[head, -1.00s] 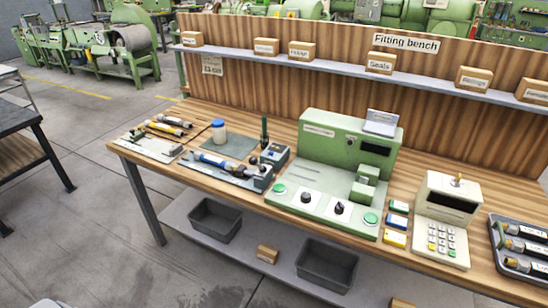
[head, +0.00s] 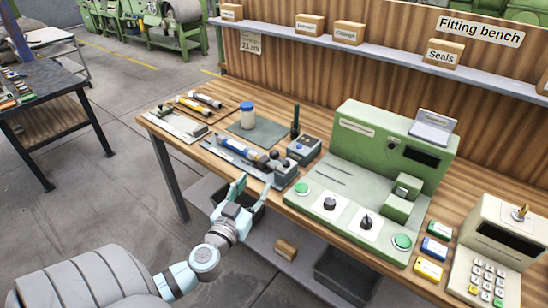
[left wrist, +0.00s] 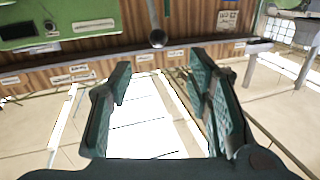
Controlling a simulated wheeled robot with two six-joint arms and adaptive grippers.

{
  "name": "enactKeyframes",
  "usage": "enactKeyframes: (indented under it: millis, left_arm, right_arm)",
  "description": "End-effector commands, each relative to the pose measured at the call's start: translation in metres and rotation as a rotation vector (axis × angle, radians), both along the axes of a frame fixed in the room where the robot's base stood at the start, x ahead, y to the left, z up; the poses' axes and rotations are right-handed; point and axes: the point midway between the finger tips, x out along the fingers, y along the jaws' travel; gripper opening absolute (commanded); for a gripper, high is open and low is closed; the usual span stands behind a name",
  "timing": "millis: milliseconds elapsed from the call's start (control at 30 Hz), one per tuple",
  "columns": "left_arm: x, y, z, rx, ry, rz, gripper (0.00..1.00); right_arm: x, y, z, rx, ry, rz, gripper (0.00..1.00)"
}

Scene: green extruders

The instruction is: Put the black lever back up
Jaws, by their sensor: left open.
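The holding fixture (head: 284,170) stands near the bench's front edge, with a blue and white cylinder (head: 236,148) lying in line with it. A dark round knob (head: 275,155) is at the fixture's top; I cannot tell the lever's exact tilt. A dark upright handle (head: 295,122) stands behind it. In the left wrist view a dark ball (left wrist: 157,39) on a thin rod shows beyond the fingers. My left gripper (head: 252,188) is open and empty, just in front of the bench edge below the fixture, apart from it. My right gripper is out of view.
A green machine (head: 370,150) with knobs and buttons stands right of the fixture. A small grey box (head: 303,150) and a blue-capped jar (head: 248,116) stand behind. A cream keypad unit (head: 490,250) is at right. Dark bins sit on the lower shelf.

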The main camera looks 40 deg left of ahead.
Motion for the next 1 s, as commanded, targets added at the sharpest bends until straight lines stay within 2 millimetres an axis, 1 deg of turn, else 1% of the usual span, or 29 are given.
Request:
enactKeyframes:
  millis: [33,133,200,333,400,500,600,700,933,967,1000]
  left_arm:
    - [0.005,0.0,0.006,-0.001,-0.013,-0.002,0.46]
    - [0.023,0.006,0.008,-0.004,-0.014,-0.001,0.46]
    - [0.042,0.01,0.009,-0.005,-0.014,-0.001,0.46]
    - [0.08,0.021,0.009,-0.006,-0.012,-0.002,0.46]
    - [0.098,0.027,0.007,-0.005,-0.011,-0.002,0.46]
    - [0.118,0.033,0.006,-0.006,-0.01,-0.003,0.46]
    - [0.13,0.037,0.005,-0.005,-0.01,-0.003,0.46]
    - [0.136,0.038,0.005,-0.006,-0.009,-0.005,0.46]
    - [0.137,0.038,0.004,-0.006,-0.008,-0.005,0.46]
    - [0.137,0.038,0.004,-0.006,-0.008,-0.005,0.42]
    - [0.137,0.038,0.004,-0.006,-0.008,-0.005,0.36]
  right_arm:
    - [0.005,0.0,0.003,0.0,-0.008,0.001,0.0]
    - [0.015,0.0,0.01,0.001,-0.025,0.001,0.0]
    - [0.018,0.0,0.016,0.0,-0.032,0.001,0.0]
    - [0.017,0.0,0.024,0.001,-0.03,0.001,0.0]
    - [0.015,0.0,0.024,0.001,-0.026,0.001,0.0]
    - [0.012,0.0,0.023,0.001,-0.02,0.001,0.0]
    - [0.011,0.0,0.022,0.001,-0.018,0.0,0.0]
    - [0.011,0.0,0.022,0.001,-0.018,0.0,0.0]
    - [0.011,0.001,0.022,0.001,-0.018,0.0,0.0]
    - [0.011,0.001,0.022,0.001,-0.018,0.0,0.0]
    - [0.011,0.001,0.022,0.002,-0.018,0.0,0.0]
